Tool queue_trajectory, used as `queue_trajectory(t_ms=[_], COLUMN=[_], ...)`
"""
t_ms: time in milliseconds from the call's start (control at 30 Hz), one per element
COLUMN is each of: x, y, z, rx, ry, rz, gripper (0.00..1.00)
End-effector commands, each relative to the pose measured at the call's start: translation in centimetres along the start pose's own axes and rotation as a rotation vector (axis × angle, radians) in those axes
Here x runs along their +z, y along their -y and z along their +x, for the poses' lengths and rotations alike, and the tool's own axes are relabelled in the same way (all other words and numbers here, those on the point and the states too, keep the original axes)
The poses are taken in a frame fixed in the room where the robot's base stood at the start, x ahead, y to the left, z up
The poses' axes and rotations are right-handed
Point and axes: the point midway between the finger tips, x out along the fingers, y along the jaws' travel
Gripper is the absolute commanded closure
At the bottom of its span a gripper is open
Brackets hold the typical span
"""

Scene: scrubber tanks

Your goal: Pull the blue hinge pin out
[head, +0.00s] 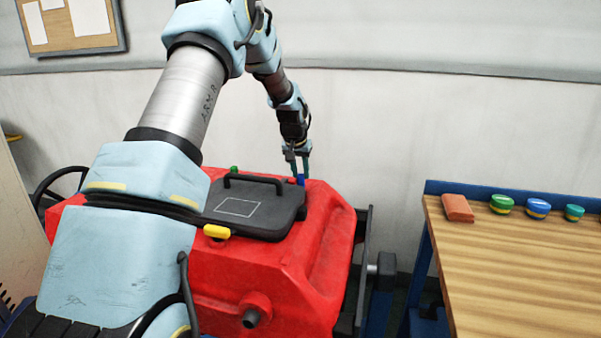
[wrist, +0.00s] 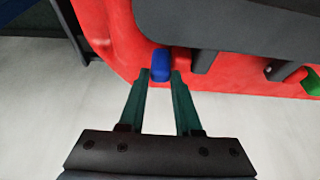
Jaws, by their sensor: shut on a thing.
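The blue hinge pin (head: 300,180) shows as a small blue head at the back right corner of the black lid (head: 270,214) on the red tank (head: 322,232). In the wrist view the blue pin (wrist: 161,64) lies between the tips of my gripper (wrist: 160,75), with a finger on each side. My gripper (head: 297,172) is shut on the pin in the head view, pointing down from above. The pin's shaft is hidden. A green pin (head: 234,169) sits at the lid's back left, partly visible in the wrist view (wrist: 311,82).
A yellow latch (head: 217,232) is at the lid's front edge, and a black handle (head: 254,180) rises from the lid. A pale wall stands behind.

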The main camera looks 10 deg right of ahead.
Motion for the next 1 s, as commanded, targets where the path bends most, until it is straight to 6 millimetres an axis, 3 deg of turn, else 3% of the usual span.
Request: queue_trajectory(t_ms=[833, 1000], x=[0.0, 0.0], y=[-0.1, -2.0], z=[0.0, 0.1], rx=[0.0, 0.003], ry=[0.001, 0.0], rz=[0.0, 0.005], gripper=[1.0, 1.0])
